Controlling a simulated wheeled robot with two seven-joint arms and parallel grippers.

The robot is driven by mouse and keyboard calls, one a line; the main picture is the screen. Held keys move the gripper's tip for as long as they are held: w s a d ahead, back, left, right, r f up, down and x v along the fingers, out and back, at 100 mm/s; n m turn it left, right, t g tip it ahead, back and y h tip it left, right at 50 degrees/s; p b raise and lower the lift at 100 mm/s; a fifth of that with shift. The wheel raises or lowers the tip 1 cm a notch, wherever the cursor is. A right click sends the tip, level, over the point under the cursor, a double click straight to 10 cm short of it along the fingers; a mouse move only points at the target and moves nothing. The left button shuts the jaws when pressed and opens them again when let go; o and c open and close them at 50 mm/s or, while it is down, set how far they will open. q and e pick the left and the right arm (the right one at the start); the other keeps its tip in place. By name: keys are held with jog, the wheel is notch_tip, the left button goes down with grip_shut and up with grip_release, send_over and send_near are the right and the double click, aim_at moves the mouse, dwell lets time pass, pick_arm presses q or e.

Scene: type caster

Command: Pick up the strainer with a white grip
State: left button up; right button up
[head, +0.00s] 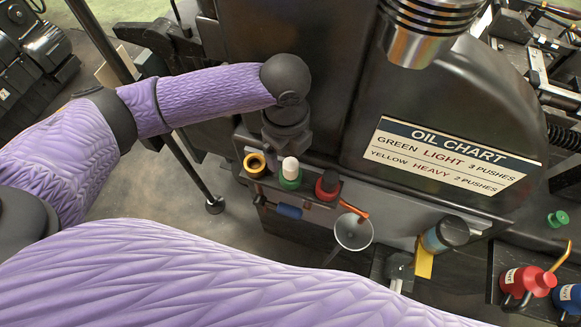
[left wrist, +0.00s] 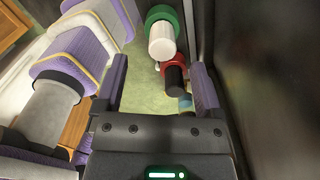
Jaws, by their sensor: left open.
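The strainer with a white grip (head: 290,168) has a green collar and stands upright in a small dark rack; it also shows in the left wrist view (left wrist: 162,38). My left gripper (head: 287,140) is just behind and above it in the head view, apart from it as far as I can tell. In the left wrist view the left gripper (left wrist: 160,85) is open, with nothing held between its fingers. The strainer's lower part is hidden in the rack. My right gripper is not in view.
A yellow ring-shaped piece (head: 254,163) and a red piece with a dark grip (head: 328,184) flank the strainer. A grey funnel-like cup (head: 353,232) is to the right. The dark machine housing with an oil chart (head: 450,155) rises close behind.

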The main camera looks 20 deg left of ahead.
aim_at(290, 163)
pick_arm(q)
jog(key=f, duration=0.2)
jog(key=f+b, duration=0.1)
jog(key=f, duration=0.1)
jog(key=f+b, duration=0.1)
jog(key=f, duration=0.2)
jog(key=shift+d+f, duration=0.1)
jog(key=shift+d, duration=0.25)
jog(key=shift+c, duration=0.3)
grip_shut()
